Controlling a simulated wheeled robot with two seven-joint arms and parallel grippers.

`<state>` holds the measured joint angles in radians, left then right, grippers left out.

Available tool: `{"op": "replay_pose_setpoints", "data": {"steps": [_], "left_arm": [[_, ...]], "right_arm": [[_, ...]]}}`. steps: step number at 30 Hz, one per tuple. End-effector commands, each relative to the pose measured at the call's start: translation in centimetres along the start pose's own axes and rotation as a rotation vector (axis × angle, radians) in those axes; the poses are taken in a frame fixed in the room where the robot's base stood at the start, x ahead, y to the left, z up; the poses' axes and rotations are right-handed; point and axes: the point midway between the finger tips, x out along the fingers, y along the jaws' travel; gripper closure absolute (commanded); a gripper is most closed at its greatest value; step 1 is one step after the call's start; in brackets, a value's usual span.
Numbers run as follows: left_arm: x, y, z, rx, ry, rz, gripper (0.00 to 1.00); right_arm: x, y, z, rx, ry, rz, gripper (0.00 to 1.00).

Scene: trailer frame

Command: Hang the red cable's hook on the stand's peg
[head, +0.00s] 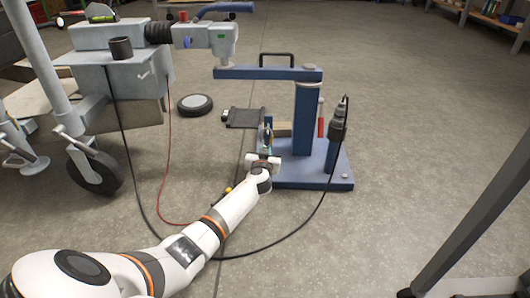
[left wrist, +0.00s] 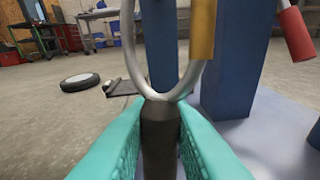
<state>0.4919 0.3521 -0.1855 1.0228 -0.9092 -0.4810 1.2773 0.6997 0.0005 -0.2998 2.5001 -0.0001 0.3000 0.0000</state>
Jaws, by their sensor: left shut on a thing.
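My left gripper (head: 266,146) is beside the near left of the blue stand (head: 303,125). In the left wrist view its teal fingers (left wrist: 160,118) are shut on the dark handle (left wrist: 159,135) of a silver U-shaped hook (left wrist: 168,93). The hook points up, and a yellow sleeve (left wrist: 202,30) shows on or in front of its right arm. The red cable (head: 169,150) hangs from the trailer to the floor and passes behind my arm; its join to the hook is hidden. A red cylinder (head: 321,120) is beside the stand's column; I cannot tell which part is the peg. My right gripper is not in view.
A black plug (head: 338,125) sits on the stand's right side, its black cable (head: 290,236) looping across the floor to the trailer (head: 115,75). A grey-capped wheel (head: 195,104) and a dark flat item (head: 243,118) lie behind. Open floor is to the right.

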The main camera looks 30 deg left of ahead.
Motion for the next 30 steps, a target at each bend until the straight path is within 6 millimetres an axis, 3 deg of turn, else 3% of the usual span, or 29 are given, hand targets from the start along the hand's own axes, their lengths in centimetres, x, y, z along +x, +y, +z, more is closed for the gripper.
{"op": "replay_pose_setpoints", "data": {"steps": [8, 9, 13, 23, 30], "left_arm": [[0.0, 0.0, 0.1, -0.001, -0.001, 0.0, 1.0], [0.0, 0.0, 0.1, -0.001, -0.001, 0.0, 0.76], [0.0, 0.0, 0.1, -0.001, -0.001, 0.0, 0.55], [-0.3, 0.0, 0.1, 0.0, 0.001, -0.001, 0.55], [-3.7, 0.0, 0.4, -0.002, 0.004, -0.002, 0.55]], "right_arm": [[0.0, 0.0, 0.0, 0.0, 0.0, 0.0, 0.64], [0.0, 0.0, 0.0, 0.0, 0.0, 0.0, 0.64], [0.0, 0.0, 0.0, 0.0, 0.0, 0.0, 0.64], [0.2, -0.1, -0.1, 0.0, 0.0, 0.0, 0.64], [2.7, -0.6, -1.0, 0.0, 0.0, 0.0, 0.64]]}}
